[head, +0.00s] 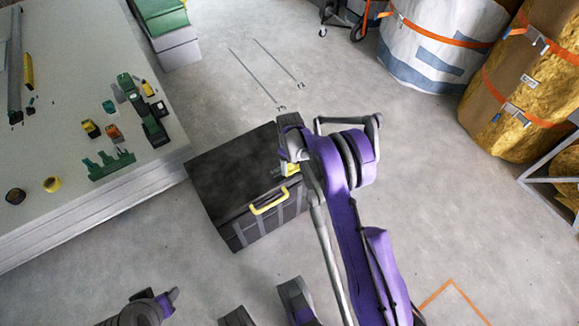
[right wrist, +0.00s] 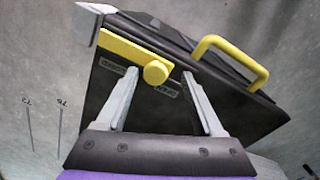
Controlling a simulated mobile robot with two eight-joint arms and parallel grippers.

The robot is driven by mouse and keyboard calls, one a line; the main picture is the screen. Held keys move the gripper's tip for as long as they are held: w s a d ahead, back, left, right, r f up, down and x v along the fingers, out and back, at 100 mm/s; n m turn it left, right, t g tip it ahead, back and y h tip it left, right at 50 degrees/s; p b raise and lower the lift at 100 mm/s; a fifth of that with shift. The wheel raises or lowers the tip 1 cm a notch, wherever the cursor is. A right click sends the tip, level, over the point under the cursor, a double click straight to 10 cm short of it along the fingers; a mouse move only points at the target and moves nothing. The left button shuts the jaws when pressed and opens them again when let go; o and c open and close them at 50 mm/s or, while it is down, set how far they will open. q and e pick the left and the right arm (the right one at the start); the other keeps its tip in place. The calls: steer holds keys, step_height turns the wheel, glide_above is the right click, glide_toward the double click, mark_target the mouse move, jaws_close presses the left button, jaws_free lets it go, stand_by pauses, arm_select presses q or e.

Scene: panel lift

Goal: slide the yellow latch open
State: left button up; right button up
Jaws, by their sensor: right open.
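A dark case with a black lid (head: 235,170) stands on the floor. Its yellow latch (right wrist: 120,52) is a flat bar with a round knob (right wrist: 156,72) on the case side; a bit of the latch shows in the head view (head: 292,169). My right gripper (right wrist: 160,76) is open, with one finger on each side of the knob in the right wrist view. I cannot tell whether the fingers touch it. In the head view my right gripper (head: 287,152) hides most of the latch. My left gripper (head: 170,297) is at the bottom left, away from the case.
A yellow handle (head: 269,201) arches from the case front, close to the latch side. A white table (head: 95,200) with tools and tape rolls stands left of the case. Bulk bags (head: 440,50) stand at the top right. The floor right of my arm is mostly clear.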

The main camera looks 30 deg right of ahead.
arm_select(q)
steer(key=shift+s+r+p, duration=0.1)
steer(key=shift+r+p, duration=0.55)
steer(key=shift+r, duration=0.3)
arm_select(e)
step_height(320, 180, up, 9)
steer(key=shift+f, duration=0.2)
steer(key=s+a+r+m+t, duration=0.1)
steer(key=s+a+r, duration=0.3)
steer(key=s+r, duration=0.35)
steer(key=s+a+r+m+t, duration=0.1)
steer(key=s+a+r+m, duration=0.1)
steer(key=s+a+r, duration=0.35)
steer(key=s+a+r+m+t, duration=0.1)
steer(key=s, duration=0.8)
steer(key=s+a+r+m+t, duration=0.1)
steer(key=s+r+t, duration=0.1)
steer(key=s, duration=0.7)
arm_select(q)
step_height(320, 180, up, 18)
steer(key=w+p, duration=0.2)
steer(key=p, duration=1.3)
steer(key=shift+f+t+p, duration=0.2)
steer(key=shift+t+p, duration=0.2)
arm_select(e)
step_height(320, 180, up, 18)
steer(key=w, duration=0.2)
steer(key=shift+w+f, duration=0.15)
steer(key=shift+w, duration=0.15)
